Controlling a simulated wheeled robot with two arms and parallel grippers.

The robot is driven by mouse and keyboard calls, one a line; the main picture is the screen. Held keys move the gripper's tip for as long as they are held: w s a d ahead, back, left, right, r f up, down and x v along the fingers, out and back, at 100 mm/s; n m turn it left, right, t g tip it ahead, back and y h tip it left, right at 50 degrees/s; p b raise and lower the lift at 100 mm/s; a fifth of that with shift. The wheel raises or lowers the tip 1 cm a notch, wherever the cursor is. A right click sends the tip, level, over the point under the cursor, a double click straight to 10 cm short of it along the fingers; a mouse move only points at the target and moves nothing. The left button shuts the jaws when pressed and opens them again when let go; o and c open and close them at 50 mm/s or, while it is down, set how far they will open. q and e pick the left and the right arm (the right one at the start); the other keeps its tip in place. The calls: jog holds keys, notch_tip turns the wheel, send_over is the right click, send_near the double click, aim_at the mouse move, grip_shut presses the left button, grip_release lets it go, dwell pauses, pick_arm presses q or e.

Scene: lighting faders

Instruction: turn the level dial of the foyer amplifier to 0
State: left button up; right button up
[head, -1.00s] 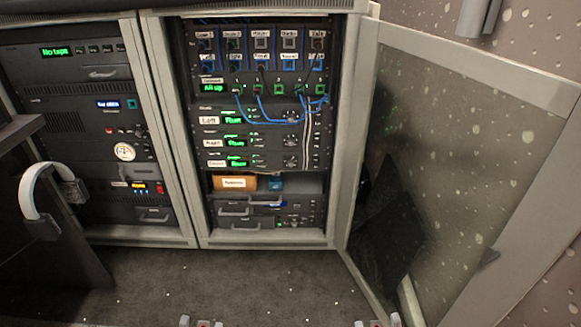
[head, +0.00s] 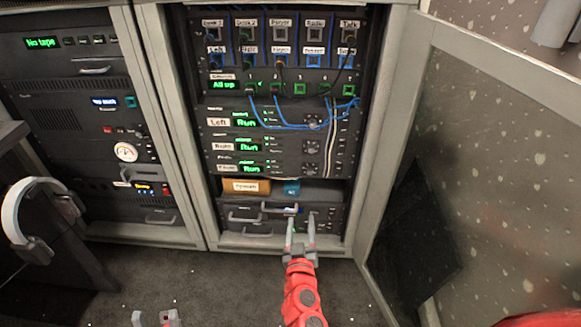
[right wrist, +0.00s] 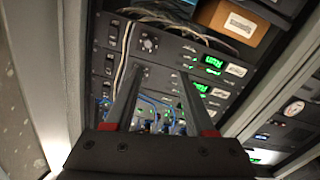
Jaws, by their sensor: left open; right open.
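The foyer amplifier (head: 227,168) is the lowest of three stacked amplifiers in the open rack, with a green "Run" display. Its dial (head: 311,168) is small and dark, on the right part of the panel. The right wrist view, upside down, shows what looks like the same dial (right wrist: 149,44); its setting is too small to read. My right gripper (head: 301,222) is open and empty, below the dial in the picture, fingers pointing at the rack. The wrist view shows its parted fingers (right wrist: 162,78). My left gripper (head: 155,319) is open at the bottom edge.
Blue patch cables (head: 285,126) hang across the upper panels, and pale cables run down right of the dials. A cardboard box (head: 246,187) sits on the shelf below. Headphones (head: 38,210) hang at left.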

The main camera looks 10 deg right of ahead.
aim_at(310, 173)
jog(key=shift+m+h, duration=0.6)
jog(key=shift+h, duration=0.1)
jog(key=x, duration=0.6)
jog(key=b+x, duration=0.1)
jog(key=x, duration=0.5)
jog(key=d+b+x, duration=0.1)
jog(key=x, duration=0.5)
jog(key=shift+s+d+r, duration=0.1)
jog(key=shift+s+r, duration=0.05)
jog(key=shift+s, duration=0.1)
grip_shut()
